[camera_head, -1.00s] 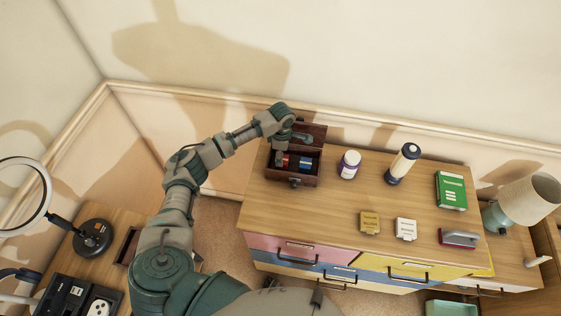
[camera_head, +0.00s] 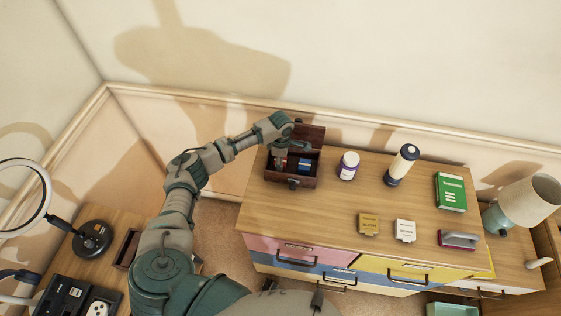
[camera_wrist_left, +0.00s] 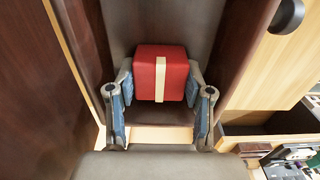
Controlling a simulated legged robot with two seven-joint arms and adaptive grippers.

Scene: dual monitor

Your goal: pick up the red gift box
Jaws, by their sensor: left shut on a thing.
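The red gift box (camera_wrist_left: 176,84) with a cream ribbon sits between the two fingers of my left gripper (camera_wrist_left: 160,88) in the left wrist view. The fingers are shut on its sides. The gripper is down inside an open dark wooden chest (camera_head: 296,181) on the dresser's left end. In the head view my left gripper (camera_head: 280,158) reaches into the chest from above and covers most of the red box. A blue item (camera_head: 304,165) lies beside it in the chest. My right gripper is not in view.
A white and purple bottle (camera_head: 348,166) stands right of the chest on the wooden dresser (camera_head: 330,205). A dark-capped cylinder (camera_head: 402,165), a green book (camera_head: 451,191), two small cards and a lamp (camera_head: 524,203) are farther right. The wall is close behind.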

